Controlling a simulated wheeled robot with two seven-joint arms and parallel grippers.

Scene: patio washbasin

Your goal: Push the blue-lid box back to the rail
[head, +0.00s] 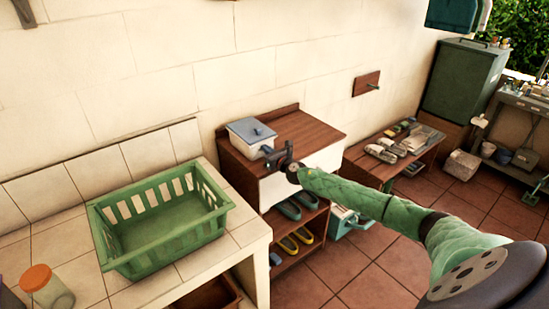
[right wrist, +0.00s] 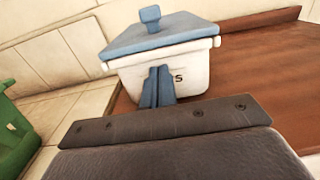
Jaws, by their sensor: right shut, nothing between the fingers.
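The blue-lid box (head: 251,137) is a white box with a blue lid and a knob on top. It stands upright on the brown wooden cabinet top (head: 300,132), near its left end. The rail (head: 287,108) is the raised wooden strip along the back of that top. My right gripper (head: 270,153) is shut and empty at the front of the box. In the right wrist view the box (right wrist: 162,45) is straight ahead, and the blue fingertips (right wrist: 158,85) overlap its front wall. I cannot tell for sure whether they touch it. My left gripper is not in view.
A green basket (head: 165,222) stands on the tiled counter (head: 215,262) at left, with an orange-lidded jar (head: 47,287) in front. Shoes (head: 290,209) sit on the cabinet's shelves. A low bench (head: 425,150) with items stands to the right. The cabinet top right of the box is clear.

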